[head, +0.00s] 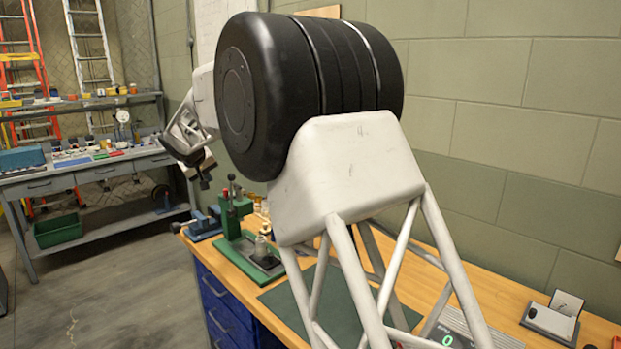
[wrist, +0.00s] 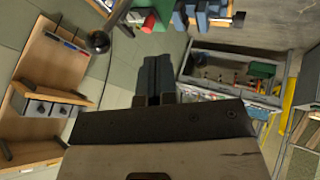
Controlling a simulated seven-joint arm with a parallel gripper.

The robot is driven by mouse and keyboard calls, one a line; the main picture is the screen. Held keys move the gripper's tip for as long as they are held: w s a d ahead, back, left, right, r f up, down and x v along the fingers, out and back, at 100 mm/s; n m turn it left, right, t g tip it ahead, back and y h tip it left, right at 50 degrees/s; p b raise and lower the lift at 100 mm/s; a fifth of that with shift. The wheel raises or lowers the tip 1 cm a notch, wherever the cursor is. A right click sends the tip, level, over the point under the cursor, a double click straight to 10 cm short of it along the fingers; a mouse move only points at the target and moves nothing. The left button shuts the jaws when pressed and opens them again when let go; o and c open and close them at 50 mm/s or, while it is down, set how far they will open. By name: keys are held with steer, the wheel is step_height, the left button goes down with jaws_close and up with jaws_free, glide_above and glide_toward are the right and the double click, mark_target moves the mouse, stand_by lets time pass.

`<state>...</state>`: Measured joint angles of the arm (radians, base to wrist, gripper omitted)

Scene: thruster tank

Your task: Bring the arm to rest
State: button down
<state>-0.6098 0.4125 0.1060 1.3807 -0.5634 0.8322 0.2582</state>
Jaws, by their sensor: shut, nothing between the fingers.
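My gripper (head: 204,177) is small and dark in the head view, beyond my large black and white arm links. It hangs in the air above the back left end of the workbench (head: 470,262), apart from everything there. In the wrist view, the two dark fingers of my gripper (wrist: 153,62) are together in the middle, with nothing held. My arm hides much of the bench middle and part of the wall in the head view.
A green press (head: 237,222) and a blue vise (head: 203,224) stand below my gripper. A green mat (head: 335,297), a scale with a green display (head: 447,340) and a small grey device (head: 551,319) lie on the bench. A grey bench (head: 90,168) stands across open floor.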

steer(key=s+d+r+m+g, duration=0.1)
steer(key=s+d+r, duration=0.3)
steer(key=d, duration=0.6)
steer(key=s+d+r+m, duration=0.1)
steer(key=s+d, duration=0.4)
steer(key=d, duration=0.6)
steer(key=s+d+m+g, duration=0.2)
steer(key=s+d, duration=1.3)
steer(key=d, duration=0.2)
steer(key=s+d+f+m, duration=0.1)
steer(key=s+d+f, duration=0.2)
steer(key=s, duration=0.8)
steer(key=s+d+f+m+g, duration=0.1)
steer(key=s+d+f, duration=0.3)
steer(key=s+d, duration=0.3)
steer(key=s+d+f+m, duration=0.1)
steer(key=s+d+f, duration=0.3)
steer(key=s, duration=1.3)
steer(key=shift+d+f+m+g+y, duration=0.25)
steer(key=shift+d+m+g+y, duration=0.05)
steer(key=shift+d, duration=0.5)
